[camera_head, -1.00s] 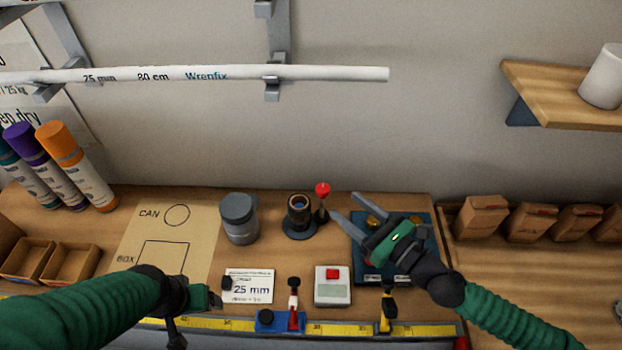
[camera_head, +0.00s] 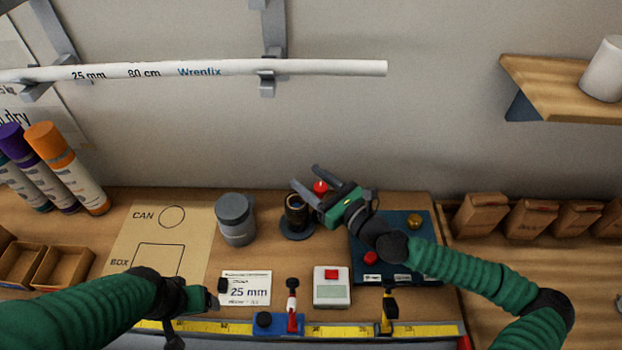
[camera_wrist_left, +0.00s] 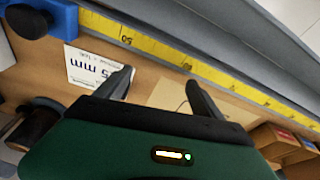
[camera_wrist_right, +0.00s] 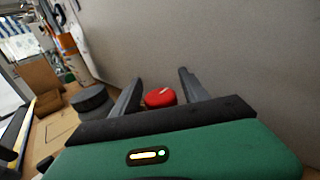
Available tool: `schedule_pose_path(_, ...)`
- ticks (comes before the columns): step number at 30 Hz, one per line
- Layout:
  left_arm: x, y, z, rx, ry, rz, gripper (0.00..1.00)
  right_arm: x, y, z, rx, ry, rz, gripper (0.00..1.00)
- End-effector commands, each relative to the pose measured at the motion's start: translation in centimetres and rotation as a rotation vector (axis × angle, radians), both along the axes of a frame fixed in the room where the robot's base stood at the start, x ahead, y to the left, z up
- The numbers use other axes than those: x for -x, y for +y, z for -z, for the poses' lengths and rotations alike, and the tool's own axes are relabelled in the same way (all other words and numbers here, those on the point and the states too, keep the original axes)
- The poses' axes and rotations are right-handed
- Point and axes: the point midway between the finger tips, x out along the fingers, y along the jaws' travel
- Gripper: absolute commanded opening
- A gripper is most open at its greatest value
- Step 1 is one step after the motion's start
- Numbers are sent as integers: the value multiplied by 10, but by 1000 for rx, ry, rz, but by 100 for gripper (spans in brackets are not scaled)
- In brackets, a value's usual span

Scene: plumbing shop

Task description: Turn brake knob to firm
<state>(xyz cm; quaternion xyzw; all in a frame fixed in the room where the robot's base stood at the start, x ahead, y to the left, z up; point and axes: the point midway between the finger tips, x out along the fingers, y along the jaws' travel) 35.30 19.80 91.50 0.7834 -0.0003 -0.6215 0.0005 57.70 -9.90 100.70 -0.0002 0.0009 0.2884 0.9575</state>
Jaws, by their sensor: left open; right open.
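The red knob (camera_head: 321,187) stands behind the black cylindrical fitting (camera_head: 297,213) at the back of the bench. In the right wrist view the red knob (camera_wrist_right: 160,97) has a pale mark on top and lies between my right gripper's fingers. My right gripper (camera_head: 303,178) is open, its fingers pointing left and back around the knob; contact cannot be told. My left gripper (camera_head: 215,292) is low at the front left. In the left wrist view it is open and empty (camera_wrist_left: 160,85) above the bench near the yellow tape.
A grey can (camera_head: 236,218) stands left of the fitting. A blue plate (camera_head: 400,270) with a red and a brass knob lies under my right forearm. A 25 mm card (camera_head: 245,288), a small device (camera_head: 332,288) and a yellow measuring tape (camera_head: 345,330) lie in front.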

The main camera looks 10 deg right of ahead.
Motion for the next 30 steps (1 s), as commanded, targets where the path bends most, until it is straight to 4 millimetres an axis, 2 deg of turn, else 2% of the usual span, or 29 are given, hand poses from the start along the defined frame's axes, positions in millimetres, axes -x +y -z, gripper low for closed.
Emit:
schedule_pose_path(5,0,0,0,0,0,0,78,0,0,0,0,0,0,52)
schedule_pose_path(6,0,0,0,0,0,0,78,0,0,0,0,0,0,50)
schedule_pose_path(15,0,0,0,0,0,0,78,-1,-1,0,1,-1,1,10)
schedule_pose_path(18,0,0,0,0,0,0,78,-1,-1,0,1,-1,2,0)
schedule_pose_path(30,0,0,-1,0,0,0,78,-1,-1,-1,1,-2,-48,0)
